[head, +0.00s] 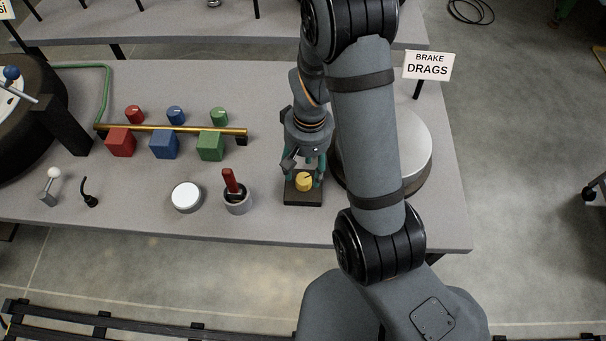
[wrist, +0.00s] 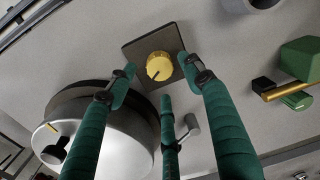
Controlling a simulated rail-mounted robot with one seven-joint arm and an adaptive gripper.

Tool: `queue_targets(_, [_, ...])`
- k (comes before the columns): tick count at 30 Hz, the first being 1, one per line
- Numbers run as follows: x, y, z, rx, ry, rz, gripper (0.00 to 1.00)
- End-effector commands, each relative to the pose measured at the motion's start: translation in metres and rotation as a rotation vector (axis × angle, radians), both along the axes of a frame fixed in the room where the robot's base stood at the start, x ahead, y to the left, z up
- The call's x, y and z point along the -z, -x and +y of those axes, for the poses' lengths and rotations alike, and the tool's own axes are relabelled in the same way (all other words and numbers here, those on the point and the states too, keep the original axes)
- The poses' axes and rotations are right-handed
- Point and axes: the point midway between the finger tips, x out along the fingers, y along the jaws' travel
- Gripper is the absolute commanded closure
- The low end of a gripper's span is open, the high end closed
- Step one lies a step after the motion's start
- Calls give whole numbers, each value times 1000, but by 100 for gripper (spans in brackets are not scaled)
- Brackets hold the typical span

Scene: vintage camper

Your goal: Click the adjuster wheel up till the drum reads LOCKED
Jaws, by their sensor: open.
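A round yellow wheel (head: 304,182) with a dark line on its top sits on a square dark base (head: 303,198) near the bench's front edge; I take it for the adjuster wheel. It also shows in the wrist view (wrist: 159,66). My gripper (head: 304,172) is open above the wheel, its green fingers pointing down around it. In the wrist view my gripper (wrist: 157,73) has fingertips on either side of the wheel, with visible gaps. The pale drum (head: 417,145) stands to the right, partly hidden by my arm. A sign (head: 428,65) there reads BRAKE DRAGS.
Left of the wheel stand a grey cup with a red handle (head: 231,182) and a white-topped disc (head: 186,196). Farther back are red, blue and green blocks (head: 163,145) by a brass rail (head: 180,130). The bench (head: 265,100) is clear behind my gripper's left side.

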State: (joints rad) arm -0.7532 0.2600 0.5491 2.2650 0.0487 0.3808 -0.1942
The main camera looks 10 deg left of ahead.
Motion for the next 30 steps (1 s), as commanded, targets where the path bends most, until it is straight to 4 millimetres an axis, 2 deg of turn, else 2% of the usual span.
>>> queue_targets(3, [18, 2, 1, 0, 2, 4, 49])
queue_targets(6, [27, 1, 1, 0, 1, 2, 49])
queue_targets(17, [32, 1, 1, 0, 1, 0, 49])
queue_targets(30, [32, 1, 1, 0, 0, -1, 74])
